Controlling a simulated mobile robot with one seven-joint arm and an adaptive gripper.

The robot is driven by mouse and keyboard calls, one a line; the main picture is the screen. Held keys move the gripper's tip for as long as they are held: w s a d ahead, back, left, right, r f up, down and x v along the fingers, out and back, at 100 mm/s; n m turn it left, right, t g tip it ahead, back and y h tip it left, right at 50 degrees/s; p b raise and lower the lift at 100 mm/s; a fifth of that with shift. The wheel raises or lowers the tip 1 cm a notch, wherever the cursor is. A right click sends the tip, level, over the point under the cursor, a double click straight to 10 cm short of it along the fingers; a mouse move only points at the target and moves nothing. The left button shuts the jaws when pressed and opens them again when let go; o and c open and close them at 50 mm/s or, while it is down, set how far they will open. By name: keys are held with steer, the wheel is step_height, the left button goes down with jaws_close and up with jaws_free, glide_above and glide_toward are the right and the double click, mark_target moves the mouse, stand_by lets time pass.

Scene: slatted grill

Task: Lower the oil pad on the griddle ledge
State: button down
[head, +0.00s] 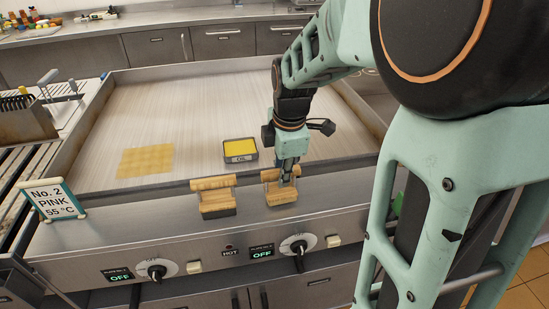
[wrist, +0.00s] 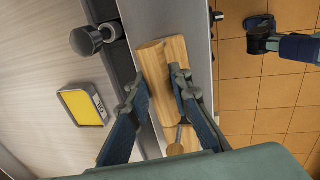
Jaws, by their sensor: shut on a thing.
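An oil pad (head: 281,196) with a pale wooden handle bar over a wooden block is at the front ledge (head: 130,232) of the griddle. My gripper (head: 287,178) comes down on it from above.
A similar wooden-handled pad (head: 217,211) stands on the ledge to the left. A yellow oil tray (head: 240,157) and a yellow square patch (head: 146,160) are on the griddle plate (head: 200,100). A sign (head: 52,200) stands at the left. Knobs (head: 299,246) line the front panel.

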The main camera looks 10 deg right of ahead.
steer(key=shift+f+b, duration=0.5)
steer(key=shift+f, duration=0.15)
steer(key=c, duration=1.7)
jaws_free()
steer(key=shift+r, duration=0.1)
steer(key=v, duration=0.7)
steer(key=shift+r, duration=0.25)
